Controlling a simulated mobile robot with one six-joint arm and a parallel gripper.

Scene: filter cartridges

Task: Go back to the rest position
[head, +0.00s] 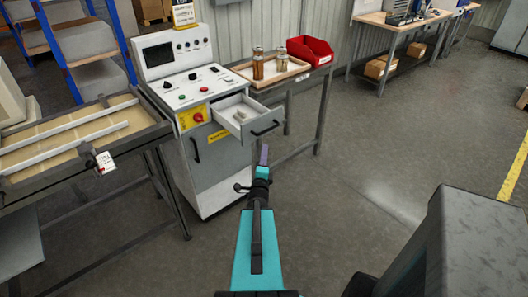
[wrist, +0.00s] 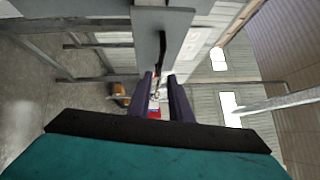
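My gripper (head: 264,150) is on the end of my teal arm, in front of the open drawer (head: 262,126) of the grey control cabinet. In the wrist view its two purple fingers (wrist: 163,88) stand apart, with background showing between them, so it is open and empty. The drawer front with its black handle (wrist: 162,45) shows beyond the fingertips in the wrist view. I cannot tell whether the fingers touch it. A small pale object (head: 240,116) lies in the drawer.
The control cabinet (head: 222,178) stands behind the gripper. On the bench to its right are a wooden tray (head: 295,68) with amber cartridges (head: 258,64) and a red bin (head: 310,50). A conveyor-like table (head: 70,170) is on the left. The floor at right is largely clear.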

